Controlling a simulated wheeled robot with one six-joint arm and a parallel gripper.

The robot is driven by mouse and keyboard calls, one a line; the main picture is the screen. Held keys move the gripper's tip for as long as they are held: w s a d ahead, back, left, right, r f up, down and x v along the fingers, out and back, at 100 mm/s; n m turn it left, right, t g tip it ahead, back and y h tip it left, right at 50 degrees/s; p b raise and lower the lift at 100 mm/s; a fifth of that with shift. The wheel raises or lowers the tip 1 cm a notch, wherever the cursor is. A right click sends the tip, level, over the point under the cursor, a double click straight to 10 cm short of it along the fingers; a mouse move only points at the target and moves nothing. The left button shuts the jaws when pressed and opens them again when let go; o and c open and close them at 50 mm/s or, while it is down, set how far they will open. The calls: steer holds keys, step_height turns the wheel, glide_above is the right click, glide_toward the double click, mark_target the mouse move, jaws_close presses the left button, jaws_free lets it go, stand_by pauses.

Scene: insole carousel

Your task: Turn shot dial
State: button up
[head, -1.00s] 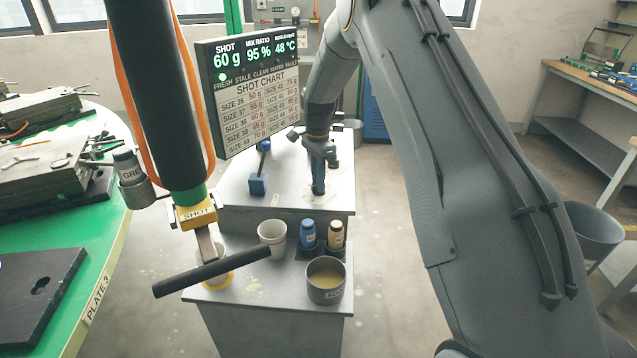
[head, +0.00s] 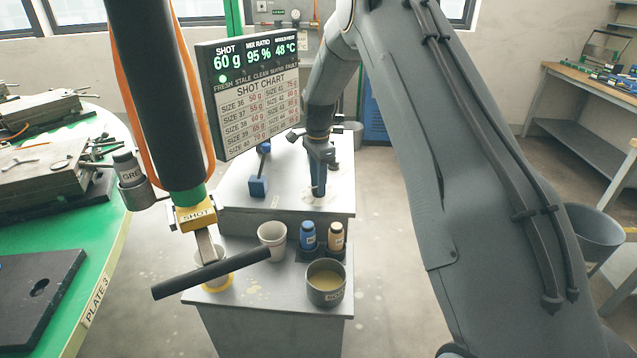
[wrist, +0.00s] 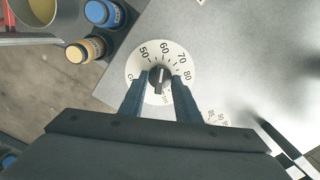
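The shot dial (wrist: 134,70) is a round white disc on the grey cabinet top, with the marks 50, 60, 70 and 80 readable in the wrist view. Its black knob (wrist: 160,75) is at the centre. My gripper (wrist: 161,82) points down over the dial, with one blue-grey finger on each side of the knob. The fingers look open around it; contact is not clear. In the head view my gripper (head: 318,188) is low at the cabinet top and hides the dial. The display board (head: 228,60) reads SHOT 60 g, MIX RATIO 95 %, 48 °C.
A blue lever block (head: 258,186) stands left of my gripper. Blue (head: 308,236) and orange (head: 336,237) bottles, a white cup (head: 272,238) and a metal pot (head: 326,282) stand in front, on the lower shelf.

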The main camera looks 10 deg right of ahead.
step_height(320, 180, up, 7)
steer(key=shift+f+b, duration=0.1)
steer(key=shift+b, duration=0.9)
steer(key=shift+r, duration=0.5)
steer(key=shift+s, duration=0.15)
steer(key=s+f+n, duration=0.2)
steer(key=s+n, duration=1.3)
steer(key=s, duration=2)
steer(key=shift+s+d+n+t, duration=0.25)
steer(key=shift+s+n+t, duration=0.05)
steer(key=shift+s+t, duration=0.1)
steer(key=shift+s, duration=0.1)
